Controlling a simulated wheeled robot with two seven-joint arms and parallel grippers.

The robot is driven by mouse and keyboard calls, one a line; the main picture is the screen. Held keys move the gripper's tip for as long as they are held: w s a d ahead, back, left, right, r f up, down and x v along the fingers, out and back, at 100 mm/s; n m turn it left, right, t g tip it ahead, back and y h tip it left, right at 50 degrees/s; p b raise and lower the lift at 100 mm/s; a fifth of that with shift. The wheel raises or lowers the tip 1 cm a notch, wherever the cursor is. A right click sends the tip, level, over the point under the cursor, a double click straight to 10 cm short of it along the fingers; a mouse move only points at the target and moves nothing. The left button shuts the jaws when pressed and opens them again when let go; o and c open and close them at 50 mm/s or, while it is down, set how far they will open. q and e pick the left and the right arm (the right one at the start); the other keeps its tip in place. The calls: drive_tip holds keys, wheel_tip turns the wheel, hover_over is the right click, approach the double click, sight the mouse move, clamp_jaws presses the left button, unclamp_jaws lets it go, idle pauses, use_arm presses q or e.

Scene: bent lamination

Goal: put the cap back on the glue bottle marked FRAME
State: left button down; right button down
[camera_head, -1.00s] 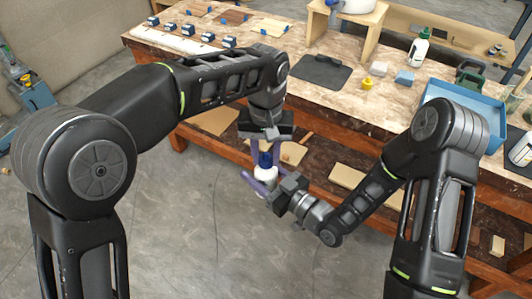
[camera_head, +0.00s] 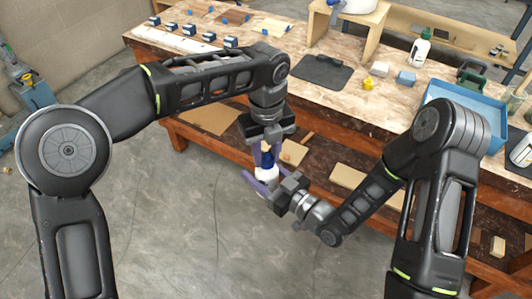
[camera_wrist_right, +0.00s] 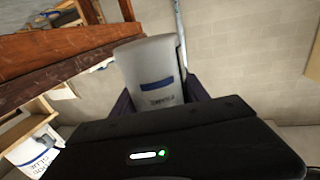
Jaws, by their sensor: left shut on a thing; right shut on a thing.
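My right gripper (camera_head: 262,187) is shut on a white bottle (camera_head: 266,174), held upright in front of the bench. In the right wrist view the bottle (camera_wrist_right: 150,68) looks pale grey, with a blue band and dark lettering too small to read surely. My left gripper (camera_head: 267,154) points down from above, shut on a blue cap (camera_head: 267,160) at the bottle's top. The cap looks in line with the bottle; whether it is seated cannot be told, as the fingers partly hide it.
The workbench (camera_head: 385,110) lies behind both grippers. On it are a dark mat (camera_head: 321,70), a yellow piece (camera_head: 368,83), a green-capped bottle (camera_head: 419,48) and a blue tray (camera_head: 436,88). Another white bottle (camera_head: 521,150) is at the right edge. Open floor lies in front.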

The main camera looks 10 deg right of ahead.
use_arm(q)
drive_tip(key=m, duration=0.5)
drive_tip(key=shift+m, duration=0.3)
drive_tip(key=m, duration=0.5)
drive_tip(key=shift+d+m, duration=0.1)
drive_tip(key=shift+m, duration=0.3)
drive_tip(key=c, duration=1)
unclamp_jaws()
drive_tip(key=shift+c, duration=0.2)
drive_tip(key=shift+r, duration=2.25)
drive_tip(key=shift+c, duration=0.3)
